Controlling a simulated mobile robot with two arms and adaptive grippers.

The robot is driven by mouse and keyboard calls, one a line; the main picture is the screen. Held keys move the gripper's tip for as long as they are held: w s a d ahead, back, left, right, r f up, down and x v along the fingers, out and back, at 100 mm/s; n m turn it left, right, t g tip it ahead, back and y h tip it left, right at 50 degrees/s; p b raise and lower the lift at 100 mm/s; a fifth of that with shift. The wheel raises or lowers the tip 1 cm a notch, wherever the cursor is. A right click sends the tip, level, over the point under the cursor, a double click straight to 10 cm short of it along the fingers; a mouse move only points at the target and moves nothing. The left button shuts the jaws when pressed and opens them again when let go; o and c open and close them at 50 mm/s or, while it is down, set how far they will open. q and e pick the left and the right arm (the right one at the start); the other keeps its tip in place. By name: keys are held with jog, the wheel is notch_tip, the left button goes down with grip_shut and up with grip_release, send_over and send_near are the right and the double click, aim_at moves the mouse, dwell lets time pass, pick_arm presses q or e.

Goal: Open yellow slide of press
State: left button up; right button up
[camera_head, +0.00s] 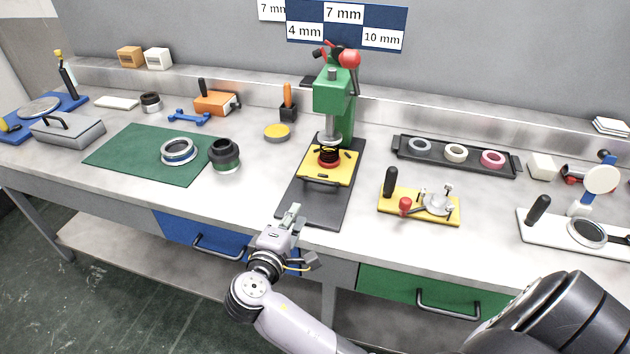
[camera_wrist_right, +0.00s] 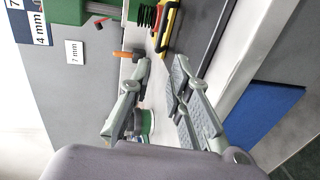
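The green press (camera_head: 333,98) stands on a dark base plate (camera_head: 312,207) in the middle of the bench. Its yellow slide (camera_head: 341,167) sits under the ram, with a black bar handle (camera_head: 322,183) along its front edge. A red and black round part is on the slide below the ram. My right gripper (camera_head: 303,236) is in front of the base plate at the bench's front edge, apart from the handle. In the right wrist view its fingers (camera_wrist_right: 162,78) are spread with nothing between them, and the yellow slide (camera_wrist_right: 166,28) shows beyond them. My left gripper is not in view.
A yellow fixture (camera_head: 420,208) with a black handle stands right of the press. A black tray (camera_head: 455,167) with three rings is behind it. A green mat (camera_head: 125,155) lies left. Blue (camera_head: 178,228) and green (camera_head: 395,287) drawers are below the bench top.

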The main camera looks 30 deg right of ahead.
aim_at(315, 182)
jog(key=p+x, duration=0.1)
jog(key=x, duration=1.6)
jog(key=shift+c, duration=0.3)
grip_shut()
jog(key=shift+s, duration=0.1)
